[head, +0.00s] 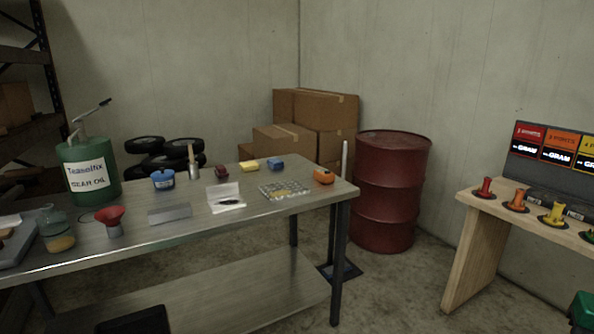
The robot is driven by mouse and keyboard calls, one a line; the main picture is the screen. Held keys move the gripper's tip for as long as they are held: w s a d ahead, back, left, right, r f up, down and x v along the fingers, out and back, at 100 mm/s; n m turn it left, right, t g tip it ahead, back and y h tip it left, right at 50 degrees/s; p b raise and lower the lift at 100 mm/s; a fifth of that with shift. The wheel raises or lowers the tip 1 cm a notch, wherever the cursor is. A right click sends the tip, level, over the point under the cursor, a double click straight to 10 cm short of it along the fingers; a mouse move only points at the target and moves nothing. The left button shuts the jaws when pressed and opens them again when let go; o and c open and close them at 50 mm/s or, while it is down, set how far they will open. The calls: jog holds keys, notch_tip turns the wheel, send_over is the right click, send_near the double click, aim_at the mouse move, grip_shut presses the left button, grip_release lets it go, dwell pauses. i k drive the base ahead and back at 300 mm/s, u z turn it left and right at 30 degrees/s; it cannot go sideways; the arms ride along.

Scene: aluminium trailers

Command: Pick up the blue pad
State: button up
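A small blue block, which looks like the blue pad (276,163), lies near the back right of the metal workbench (227,233). A similar yellow block (249,166) lies just to its left. A blue pot-like container (163,180) also stands on the bench, farther left. My gripper is not in view. Nothing covers the blue block.
On the bench, a dark red item (221,172), a metal grid plate (285,190) and an orange item (323,177) surround the blocks. A green gear oil drum (88,172) stands at left. A red barrel (388,190) and cardboard boxes (314,108) stand behind.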

aim_at(276, 162)
jog(key=z, duration=0.35)
jog(key=i, duration=2.1)
jog(key=u, duration=1.25)
jog(key=i, duration=1.1)
jog(key=u, duration=0.2)
